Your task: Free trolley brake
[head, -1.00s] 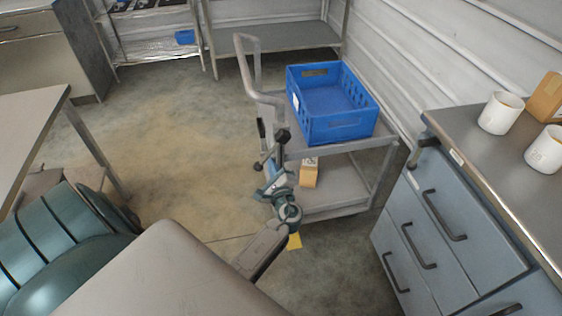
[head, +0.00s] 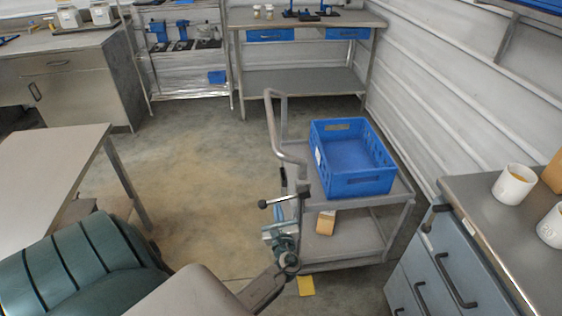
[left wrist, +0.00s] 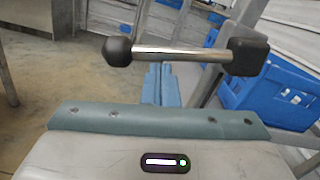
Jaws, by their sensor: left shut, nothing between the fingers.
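The grey trolley (head: 345,255) stands right of centre in the head view, with a tall bent handle (head: 288,155) at its left end. A short metal lever (head: 283,198) with a black ball knob points left from a black hub at the trolley's near-left corner. The lever also lies almost level across the left wrist view (left wrist: 180,51). My left gripper (head: 279,212) is shut and empty, its teal fingers (left wrist: 161,84) together, appearing just below the lever's bar. I cannot tell whether they touch it. My right gripper is not in view.
A blue crate (head: 352,183) sits on the trolley's top shelf and a small cardboard box (head: 326,222) on the lower one. A yellow patch (head: 306,286) is on the floor. A drawer cabinet (head: 430,265) stands close at right. The floor left of the trolley is clear.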

